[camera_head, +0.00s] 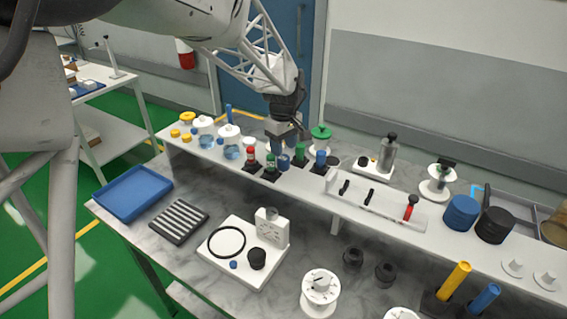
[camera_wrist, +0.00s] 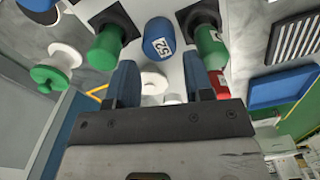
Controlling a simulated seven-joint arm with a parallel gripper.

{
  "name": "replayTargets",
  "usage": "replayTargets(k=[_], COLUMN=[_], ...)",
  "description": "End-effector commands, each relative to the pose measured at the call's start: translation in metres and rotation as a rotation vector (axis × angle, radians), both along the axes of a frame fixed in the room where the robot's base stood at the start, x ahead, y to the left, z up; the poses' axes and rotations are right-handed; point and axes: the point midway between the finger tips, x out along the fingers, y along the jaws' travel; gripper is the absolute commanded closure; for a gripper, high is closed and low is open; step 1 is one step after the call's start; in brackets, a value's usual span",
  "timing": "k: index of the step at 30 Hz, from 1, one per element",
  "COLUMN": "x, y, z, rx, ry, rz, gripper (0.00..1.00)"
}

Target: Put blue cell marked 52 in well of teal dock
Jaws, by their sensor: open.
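The blue cell marked 52 (camera_wrist: 158,42) stands on the white raised shelf, between two green cylinders; in the head view it shows as a small blue cylinder (camera_head: 284,161). My gripper (camera_head: 284,145) is just above it, pointing down. In the wrist view the two blue-grey fingers of my gripper (camera_wrist: 161,68) are apart, with the cell lined up between them. The fingers do not visibly touch it. I cannot pick out a teal dock with certainty in either view.
A green-topped white spool (camera_head: 320,134) stands behind. A blue tray (camera_head: 133,190) lies on the lower bench.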

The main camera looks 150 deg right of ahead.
Motion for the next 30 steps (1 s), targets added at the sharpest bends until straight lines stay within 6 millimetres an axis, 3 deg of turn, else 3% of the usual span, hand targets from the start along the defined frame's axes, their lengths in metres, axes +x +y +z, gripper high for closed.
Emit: replayTargets(k=[12, 30], x=[-0.002, -0.001], y=[-0.001, 0.000], z=[-0.042, -0.045], rx=[0.000, 0.000], ry=[0.000, 0.000], rz=[0.000, 0.000], gripper=[0.53, 0.53])
